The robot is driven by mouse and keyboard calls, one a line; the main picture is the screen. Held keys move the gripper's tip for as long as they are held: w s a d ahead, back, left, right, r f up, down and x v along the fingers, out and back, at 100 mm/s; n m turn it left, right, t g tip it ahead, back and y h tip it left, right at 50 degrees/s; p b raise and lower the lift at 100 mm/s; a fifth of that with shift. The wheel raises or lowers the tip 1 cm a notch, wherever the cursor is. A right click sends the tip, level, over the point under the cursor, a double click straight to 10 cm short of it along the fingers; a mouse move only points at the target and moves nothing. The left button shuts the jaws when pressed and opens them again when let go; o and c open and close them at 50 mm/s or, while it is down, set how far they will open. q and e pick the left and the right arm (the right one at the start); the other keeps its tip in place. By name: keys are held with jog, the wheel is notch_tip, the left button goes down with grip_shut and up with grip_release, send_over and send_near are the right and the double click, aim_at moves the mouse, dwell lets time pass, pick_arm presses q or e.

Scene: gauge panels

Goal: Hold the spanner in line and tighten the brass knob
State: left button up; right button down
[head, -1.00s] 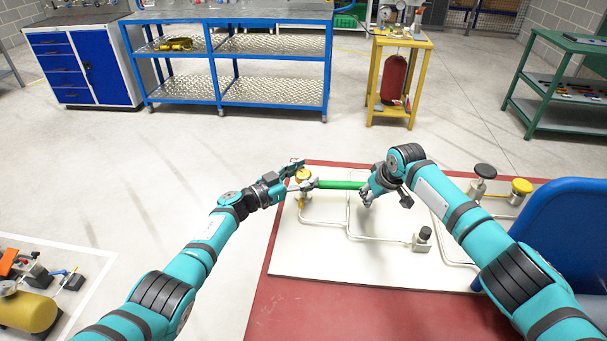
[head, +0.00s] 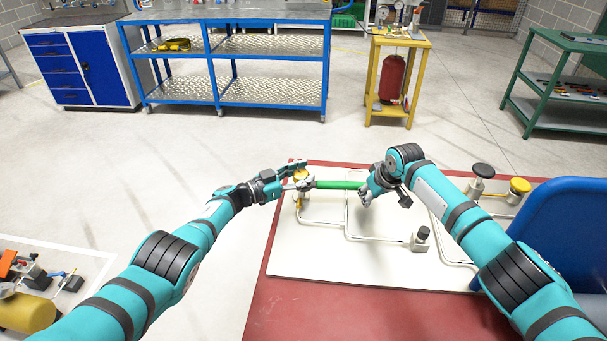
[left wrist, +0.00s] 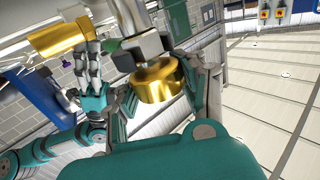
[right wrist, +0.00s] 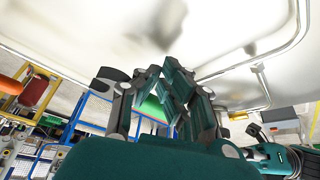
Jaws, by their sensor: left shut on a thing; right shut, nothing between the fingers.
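The brass knob (head: 300,174) stands at the top left of the white panel. In the left wrist view the knob (left wrist: 158,80) sits between the fingers of my left gripper (left wrist: 160,102), which is shut on it. The spanner's green handle (head: 338,185) lies level across the panel; its head end near the knob is partly hidden by my left gripper. My right gripper (head: 370,190) is at the handle's right end, shut with nothing between its fingers. In the right wrist view a green piece (right wrist: 152,108) shows behind the shut fingers; I cannot tell whether they touch it.
The white panel (head: 330,260) carries pipes, a dark-topped valve (head: 421,236), a black knob (head: 482,171) and a yellow knob (head: 520,185). A blue chair-like back (head: 570,235) stands at the right. A yellow tank (head: 25,312) is at the lower left. Open floor lies left of the panel.

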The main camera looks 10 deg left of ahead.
pick_arm(q)
jog(key=shift+s+a+f, duration=0.1)
jog(key=shift+a+f, duration=0.05)
jog(key=shift+f, duration=0.1)
jog(key=o, duration=0.9)
jog(key=shift+c, duration=0.2)
jog(key=o, duration=0.4)
jog(key=shift+s+a+r, duration=0.1)
jog(key=shift+a+r, duration=0.05)
jog(key=shift+a, duration=0.05)
jog(key=shift+d, duration=0.15)
jog(key=shift+s+a, duration=0.1)
jog(key=shift+a, duration=0.35)
jog(key=v, duration=1.1)
jog(key=shift+s, duration=0.15)
